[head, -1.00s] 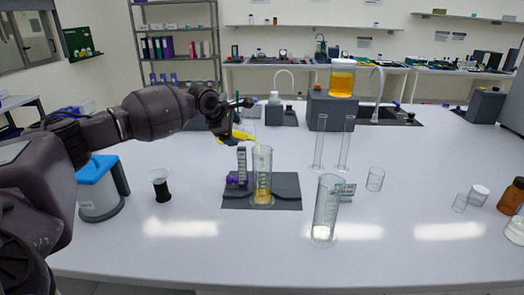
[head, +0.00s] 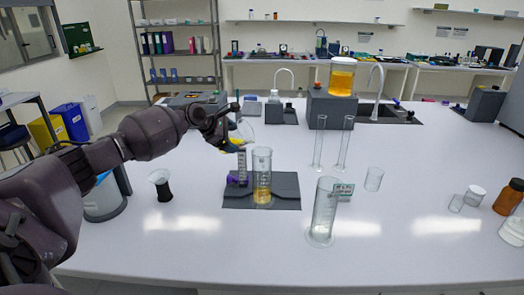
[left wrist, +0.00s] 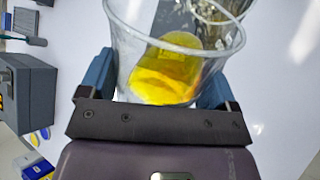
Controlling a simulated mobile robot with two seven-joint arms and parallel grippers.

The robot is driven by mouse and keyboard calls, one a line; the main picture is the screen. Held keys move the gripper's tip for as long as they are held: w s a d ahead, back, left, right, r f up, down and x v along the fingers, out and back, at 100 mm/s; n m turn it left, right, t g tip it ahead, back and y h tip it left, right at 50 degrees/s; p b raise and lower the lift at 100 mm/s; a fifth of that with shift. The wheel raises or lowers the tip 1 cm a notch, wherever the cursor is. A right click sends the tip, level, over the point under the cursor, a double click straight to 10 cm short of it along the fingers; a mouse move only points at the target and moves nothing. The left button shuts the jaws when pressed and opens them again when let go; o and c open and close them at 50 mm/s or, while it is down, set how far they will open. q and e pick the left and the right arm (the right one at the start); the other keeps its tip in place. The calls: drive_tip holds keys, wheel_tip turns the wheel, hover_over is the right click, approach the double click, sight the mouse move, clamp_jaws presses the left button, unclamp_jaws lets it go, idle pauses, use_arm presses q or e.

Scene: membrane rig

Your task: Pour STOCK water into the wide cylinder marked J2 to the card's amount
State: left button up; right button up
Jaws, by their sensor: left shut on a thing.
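My left gripper (head: 233,139) is shut on a clear beaker (head: 246,130) with yellow liquid, held tilted above and behind the dark mat. In the left wrist view the beaker (left wrist: 122,62) sits between the blue fingers, with yellow liquid (left wrist: 165,75) inside. A wide clear cylinder (head: 262,165) stands upright on the mat, just right of and below the beaker, with yellow liquid (head: 262,195) at its bottom. Another wide cylinder (head: 323,212) stands in front, to the right, beside a small card (head: 343,191). I cannot read the card or cylinder marks. My right gripper is out of view.
The dark mat (head: 233,202) also holds a small marked upright (head: 242,168) and a purple piece. A yellow-filled jar (head: 342,77) stands behind.

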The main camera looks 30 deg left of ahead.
use_arm(q)
drive_tip(key=shift+r+n+t+h, duration=0.2)
drive_tip(key=shift+n+t+h, duration=0.2)
drive_tip(key=shift+h, duration=0.3)
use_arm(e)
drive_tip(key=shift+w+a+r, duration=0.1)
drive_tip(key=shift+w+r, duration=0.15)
use_arm(q)
drive_tip(key=shift+a, duration=0.1)
